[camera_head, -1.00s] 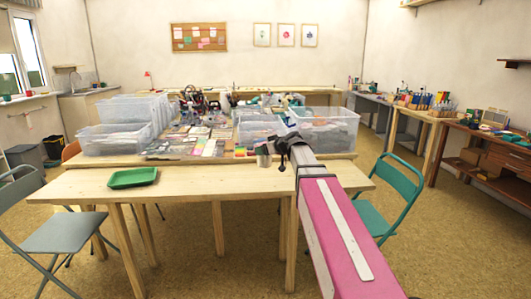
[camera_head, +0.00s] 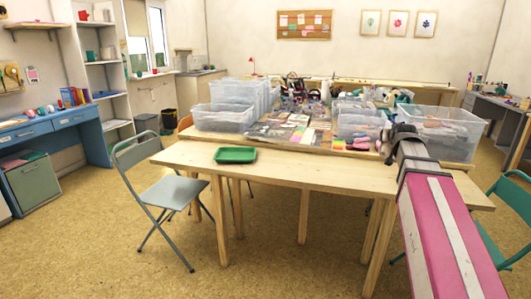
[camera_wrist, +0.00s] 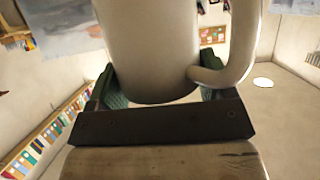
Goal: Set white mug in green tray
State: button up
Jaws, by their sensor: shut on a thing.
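The white mug (camera_wrist: 150,45) fills the top middle of the wrist view, with its handle on the right. My gripper (camera_wrist: 155,88) is shut on it, with green finger pads on both sides of the mug. In the head view my gripper (camera_head: 392,142) is over the right part of the wooden table, and the mug is mostly hidden behind my arm there. The green tray (camera_head: 235,155) lies flat and empty on the left part of the table's front, well to the left of my gripper.
The wooden table (camera_head: 300,175) is bare around the tray. Clear plastic bins (camera_head: 222,118), papers and small items crowd its back half. A grey folding chair (camera_head: 170,190) stands at the left end and a green chair (camera_head: 515,200) at the right.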

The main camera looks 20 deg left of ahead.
aim_at(236, 155)
jog(key=j+z, duration=0.15)
jog(key=j, duration=0.3)
jog(key=j+z, duration=0.1)
jog(key=j, duration=0.35)
jog(key=j+z, duration=0.15)
jog(key=j, duration=0.3)
jog(key=k+j+z, duration=0.1)
jog(key=j, duration=0.3)
jog(key=k+j+z, duration=0.15)
jog(key=j, duration=0.3)
jog(key=j+z, duration=0.1)
jog(key=j, duration=0.3)
jog(key=k+j+z, duration=0.15)
jog(key=j, duration=0.3)
jog(key=k+j+z, duration=0.1)
jog(key=j, duration=0.25)
jog(key=k+j, duration=0.05)
